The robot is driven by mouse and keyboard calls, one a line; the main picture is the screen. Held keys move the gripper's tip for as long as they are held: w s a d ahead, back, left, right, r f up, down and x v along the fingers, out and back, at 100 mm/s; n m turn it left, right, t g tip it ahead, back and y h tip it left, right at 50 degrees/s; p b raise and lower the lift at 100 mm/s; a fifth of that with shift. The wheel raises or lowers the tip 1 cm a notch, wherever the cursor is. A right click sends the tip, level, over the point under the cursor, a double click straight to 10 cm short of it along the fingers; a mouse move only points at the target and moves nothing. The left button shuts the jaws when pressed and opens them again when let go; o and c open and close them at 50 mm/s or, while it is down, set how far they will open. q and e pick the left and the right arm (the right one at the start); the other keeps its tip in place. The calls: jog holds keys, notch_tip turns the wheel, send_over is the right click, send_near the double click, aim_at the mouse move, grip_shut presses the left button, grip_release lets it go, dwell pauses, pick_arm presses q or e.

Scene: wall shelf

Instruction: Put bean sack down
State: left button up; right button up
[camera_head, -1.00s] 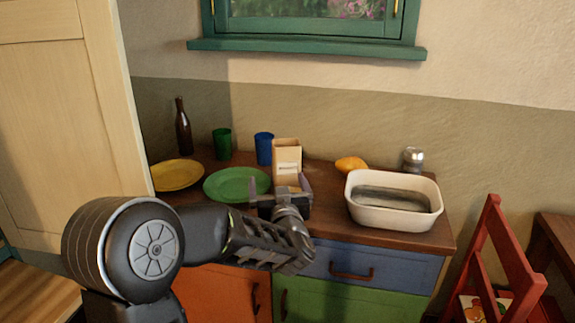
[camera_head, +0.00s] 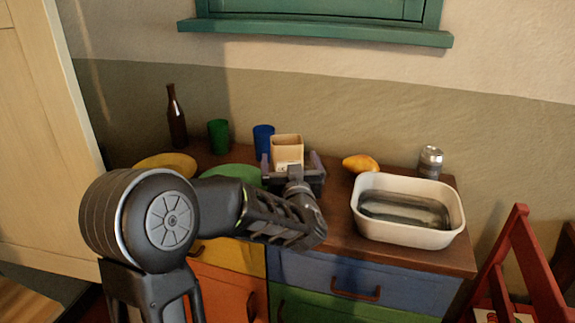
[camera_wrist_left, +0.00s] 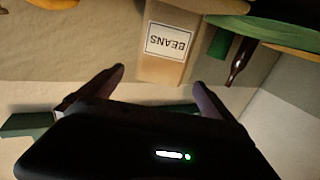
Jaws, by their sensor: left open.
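The bean sack (camera_head: 287,145) is a tan, box-shaped paper bag standing upright on the wooden cabinet top, behind my left gripper. Its white BEANS label shows upside down on the sack in the left wrist view (camera_wrist_left: 170,42). My left gripper (camera_head: 291,164) is open, with its two dark fingers spread toward the sack. In the wrist view the sack lies between the lines of the fingers, at or just beyond their tips (camera_wrist_left: 158,78); I see no finger pressing on it. The gripper hides the sack's lower part in the head view. My right gripper is not in view.
A blue cup (camera_head: 263,138), green cup (camera_head: 218,136) and brown bottle (camera_head: 176,118) stand left of the sack. A green plate (camera_head: 232,172) and yellow plate (camera_head: 166,163) lie nearby. A mango (camera_head: 360,163), can (camera_head: 430,161) and white basin (camera_head: 408,236) are to the right.

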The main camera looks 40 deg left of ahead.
aim_at(288, 150)
pick_arm(q)
jog(key=shift+x, duration=1.25)
jog(key=x, duration=0.5)
jog(key=shift+w+a+p, duration=0.1)
jog(key=shift+p, duration=0.2)
jog(key=shift+c, duration=0.2)
jog(key=shift+r, duration=0.15)
jog(key=c, duration=2.1)
jog(key=shift+r, duration=0.1)
notch_tip(288, 150, up, 10)
jog(key=shift+f+p, duration=0.1)
jog(key=shift+p, duration=0.7)
